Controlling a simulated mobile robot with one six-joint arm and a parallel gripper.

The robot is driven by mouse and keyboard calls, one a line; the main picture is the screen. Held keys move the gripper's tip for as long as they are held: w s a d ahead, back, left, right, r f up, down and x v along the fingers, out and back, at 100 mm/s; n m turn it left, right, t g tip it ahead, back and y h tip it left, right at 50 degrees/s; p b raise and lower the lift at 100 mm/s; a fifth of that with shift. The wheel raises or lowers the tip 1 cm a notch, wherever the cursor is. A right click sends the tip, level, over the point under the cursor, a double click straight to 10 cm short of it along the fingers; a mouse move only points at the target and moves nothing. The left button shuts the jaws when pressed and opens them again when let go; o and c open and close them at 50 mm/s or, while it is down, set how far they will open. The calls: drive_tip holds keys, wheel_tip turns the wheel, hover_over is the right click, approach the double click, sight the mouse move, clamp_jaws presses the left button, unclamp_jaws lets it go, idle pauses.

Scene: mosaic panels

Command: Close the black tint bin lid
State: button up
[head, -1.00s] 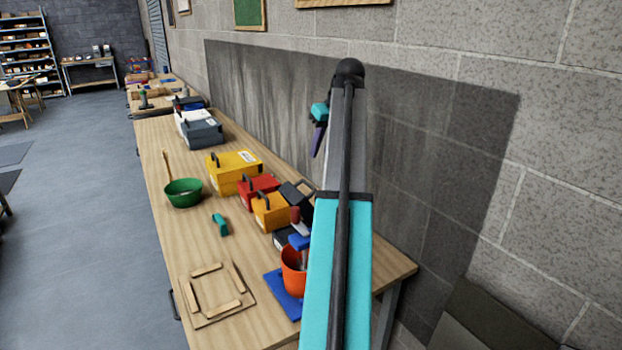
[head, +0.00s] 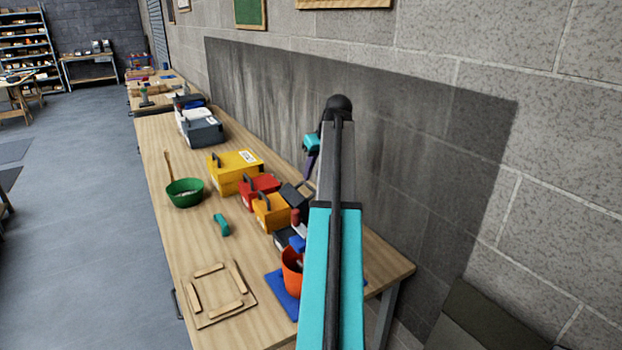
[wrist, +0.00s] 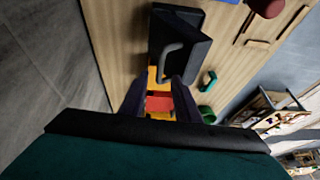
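The black tint bin (head: 283,239) stands on the bench at the near end of the row of bins. Its dark lid (head: 297,194) is raised and leans back toward the orange bin. In the wrist view the lid (wrist: 186,42) shows with its grey bar handle. My gripper (head: 309,160) is above the bench near the wall, above and behind the raised lid. In the wrist view its two dark fingers (wrist: 158,88) are apart, with nothing held between them. The lid is just beyond the fingertips; I cannot tell whether they touch. My arm hides part of the bin area.
Orange (head: 271,212), red (head: 258,189) and yellow (head: 235,171) bins stand in a row behind it. An orange-red pot (head: 291,270) sits on a blue mat (head: 281,291) in front. A green bowl (head: 184,192) and wooden frame (head: 222,318) lie left. The wall is close at right.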

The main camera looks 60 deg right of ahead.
drive_tip(key=shift+p+x, duration=0.65)
drive_tip(key=shift+x, duration=1.65)
clamp_jaws()
